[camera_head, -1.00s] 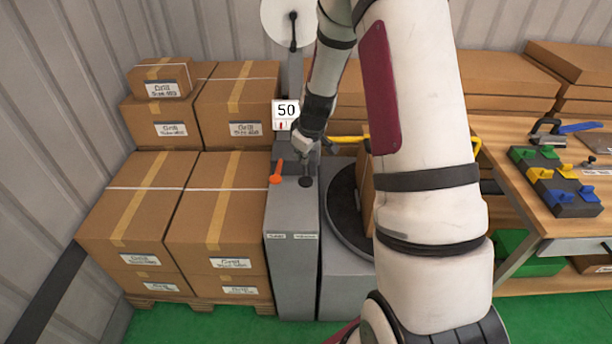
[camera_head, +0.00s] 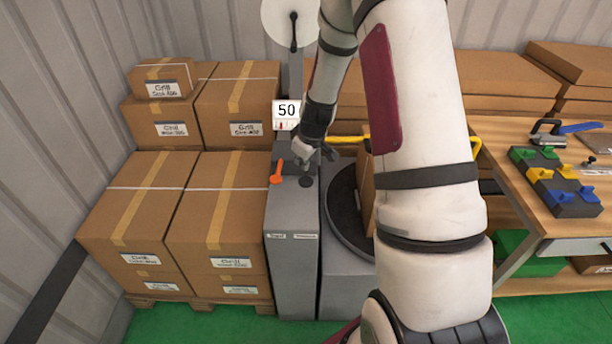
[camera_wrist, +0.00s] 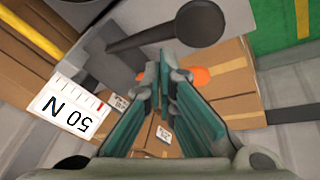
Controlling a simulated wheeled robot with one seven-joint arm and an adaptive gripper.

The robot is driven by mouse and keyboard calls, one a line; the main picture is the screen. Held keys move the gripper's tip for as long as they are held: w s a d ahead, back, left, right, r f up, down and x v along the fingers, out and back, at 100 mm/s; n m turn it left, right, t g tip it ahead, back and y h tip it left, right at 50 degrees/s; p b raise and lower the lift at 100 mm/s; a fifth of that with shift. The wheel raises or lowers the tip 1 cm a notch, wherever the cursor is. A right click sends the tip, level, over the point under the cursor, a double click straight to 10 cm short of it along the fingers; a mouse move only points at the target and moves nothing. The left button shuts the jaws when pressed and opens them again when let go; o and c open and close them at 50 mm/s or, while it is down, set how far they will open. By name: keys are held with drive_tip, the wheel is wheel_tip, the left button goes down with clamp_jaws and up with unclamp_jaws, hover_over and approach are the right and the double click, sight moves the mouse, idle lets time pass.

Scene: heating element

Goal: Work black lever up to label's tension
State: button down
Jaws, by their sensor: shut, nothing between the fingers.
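In the wrist view the black lever (camera_wrist: 200,22) is a round knob on a dark rod near the top. The label (camera_head: 285,112) is white and reads 50; in the wrist view the label (camera_wrist: 68,108) reads 50 N, with a scale and a red mark. Contact with the lever cannot be told.
Stacked cartons (camera_head: 220,205) crowd the left side. A dark turntable (camera_head: 344,215) lies right of the housing, partly behind my arm. A workbench (camera_head: 510,190) with coloured clamps stands at the right.

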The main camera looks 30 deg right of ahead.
sight(305, 183)
drive_tip(key=shift+s+a+f+p, duration=0.1)
drive_tip(key=shift+s+a+f, duration=0.3)
drive_tip(key=shift+f, duration=0.8)
drive_tip(key=shift+s+a+f+p, duration=0.15)
drive_tip(key=shift+s+f, duration=0.3)
drive_tip(key=shift+f, duration=0.7)
drive_tip(key=shift+s+a+f+p, duration=0.1)
drive_tip(key=shift+s+a+f, duration=0.3)
drive_tip(key=shift+f, duration=0.8)
idle(4.5)
